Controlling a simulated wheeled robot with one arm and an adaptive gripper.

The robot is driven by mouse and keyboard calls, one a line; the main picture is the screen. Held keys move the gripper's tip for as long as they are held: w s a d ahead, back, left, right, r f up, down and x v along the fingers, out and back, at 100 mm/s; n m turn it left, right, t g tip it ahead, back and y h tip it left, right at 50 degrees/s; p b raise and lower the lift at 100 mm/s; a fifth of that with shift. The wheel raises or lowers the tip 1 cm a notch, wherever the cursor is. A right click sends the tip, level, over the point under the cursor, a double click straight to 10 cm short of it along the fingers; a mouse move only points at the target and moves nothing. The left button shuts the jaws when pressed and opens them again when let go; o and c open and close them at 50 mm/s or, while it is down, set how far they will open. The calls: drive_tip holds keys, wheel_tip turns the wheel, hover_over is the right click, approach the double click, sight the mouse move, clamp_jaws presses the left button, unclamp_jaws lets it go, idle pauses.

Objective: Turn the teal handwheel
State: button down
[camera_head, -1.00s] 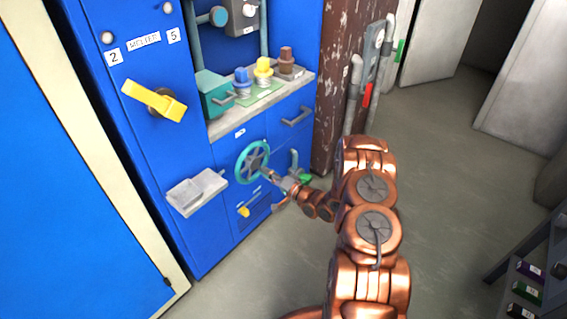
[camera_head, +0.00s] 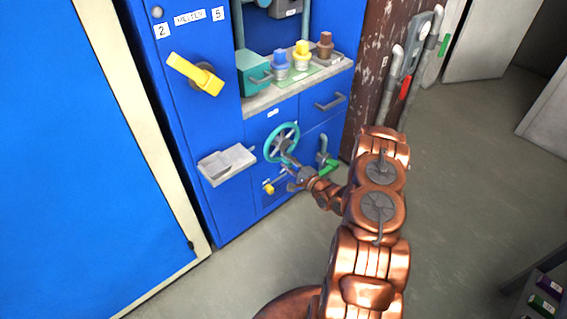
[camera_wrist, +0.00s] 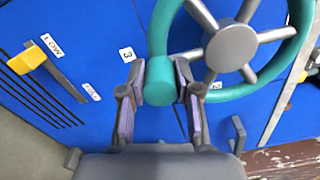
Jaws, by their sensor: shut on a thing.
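The teal handwheel (camera_head: 282,142) is mounted on the front of the blue cabinet, below the counter. It has a teal rim with grey spokes and a grey hub. In the wrist view the handwheel (camera_wrist: 243,92) fills the upper right, and its teal handle knob (camera_wrist: 158,82) sits at the lower left of the rim. My gripper (camera_wrist: 160,85) is shut on that knob, one finger on each side. In the head view my gripper (camera_head: 293,168) is at the lower right of the wheel and hides part of its rim.
A yellow lever (camera_head: 195,74) and a grey shelf (camera_head: 227,163) are to the left. A yellow slider knob (camera_head: 268,188) is below the wheel. A green-handled lever (camera_head: 328,166) is close to the right of my gripper. Blue, yellow and brown pieces stand on the counter (camera_head: 300,90).

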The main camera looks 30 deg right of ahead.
drive_tip(key=shift+a, duration=0.2)
drive_tip(key=c, duration=1)
unclamp_jaws()
drive_tip(key=shift+o, duration=0.9)
drive_tip(key=shift+d, duration=0.1)
drive_tip(key=v, duration=1.2)
drive_tip(key=shift+d, duration=0.1)
